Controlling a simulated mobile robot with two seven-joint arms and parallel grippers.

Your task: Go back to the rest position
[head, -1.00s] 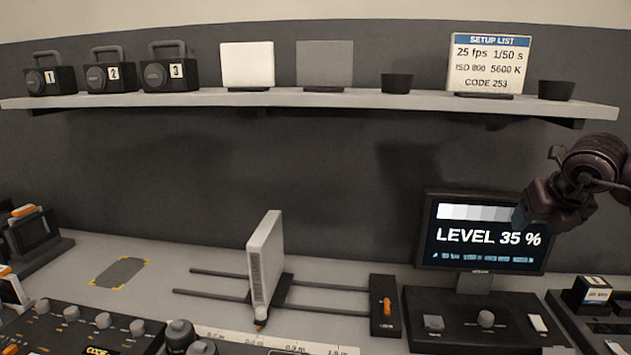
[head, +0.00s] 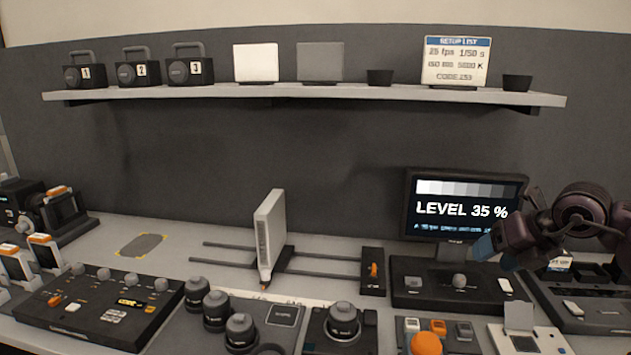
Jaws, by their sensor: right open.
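My right gripper (head: 490,243) is at the right in the head view, in front of the lower right part of the monitor (head: 462,208). It is open, and I see nothing between its fingers. It hangs above the desk, in front of the monitor's control base (head: 430,285). The monitor reads LEVEL 35 %. My left gripper is not in the picture.
A white panel (head: 269,232) stands on a rail at mid desk. A wall shelf (head: 310,92) holds cameras and cards. Free desk surrounds the grey marked patch (head: 142,245).

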